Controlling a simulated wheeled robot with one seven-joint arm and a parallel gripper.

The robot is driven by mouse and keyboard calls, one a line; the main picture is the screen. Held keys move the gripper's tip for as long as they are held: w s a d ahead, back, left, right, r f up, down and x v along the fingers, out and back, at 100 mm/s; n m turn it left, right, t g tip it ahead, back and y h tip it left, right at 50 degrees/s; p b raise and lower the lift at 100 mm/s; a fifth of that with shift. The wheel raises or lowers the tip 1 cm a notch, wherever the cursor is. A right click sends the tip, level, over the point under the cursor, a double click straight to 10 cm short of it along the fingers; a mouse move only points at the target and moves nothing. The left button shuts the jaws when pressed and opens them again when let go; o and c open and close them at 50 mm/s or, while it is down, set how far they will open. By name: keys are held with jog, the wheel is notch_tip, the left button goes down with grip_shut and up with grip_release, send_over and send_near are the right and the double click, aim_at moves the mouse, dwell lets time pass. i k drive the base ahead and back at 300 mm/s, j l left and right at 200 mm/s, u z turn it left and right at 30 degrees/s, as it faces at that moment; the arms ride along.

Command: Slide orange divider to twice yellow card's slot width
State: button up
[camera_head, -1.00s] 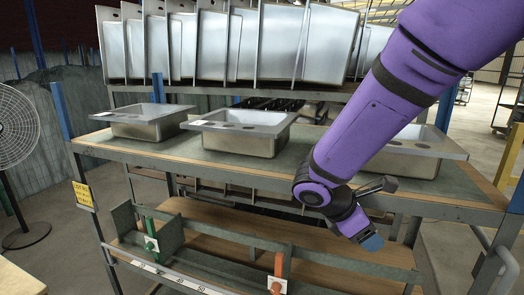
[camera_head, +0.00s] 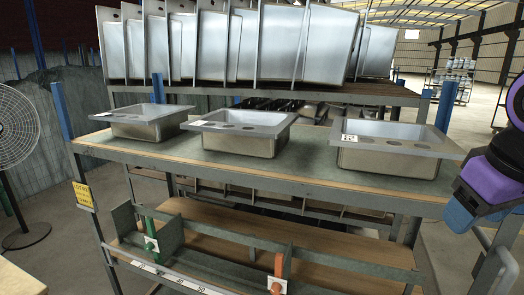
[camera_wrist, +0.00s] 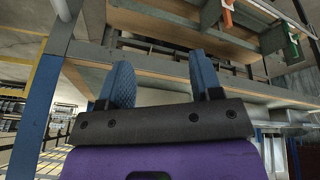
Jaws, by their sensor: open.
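The orange divider (camera_head: 278,272) stands on the lower shelf's front rail at bottom centre, with a white tag on its front. A green divider (camera_head: 150,236) stands to its left, also tagged. A white numbered scale (camera_head: 165,273) runs along the rail. The yellow card (camera_head: 82,194) hangs on the left post; its print is too small to read. My gripper (camera_wrist: 163,80) is open and empty, with two blue fingers. In the head view part of it shows at the right edge, well away from the dividers. The orange divider (camera_wrist: 228,14) and green divider (camera_wrist: 290,33) also show in the wrist view.
Several steel sinks stand on the middle shelf, including one at centre (camera_head: 240,131) and one at right (camera_head: 390,150). Upright metal sheets (camera_head: 215,45) fill the top. A fan (camera_head: 18,130) stands at left. A blue post (camera_wrist: 42,105) is close to my gripper.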

aim_at(285, 267)
jog(key=j+u, duration=0.2)
jog(key=u, duration=0.25)
jog(key=j+u, duration=0.2)
jog(key=u, duration=0.25)
jog(key=j+u, duration=0.2)
jog(key=u, duration=0.25)
jog(key=i, duration=0.05)
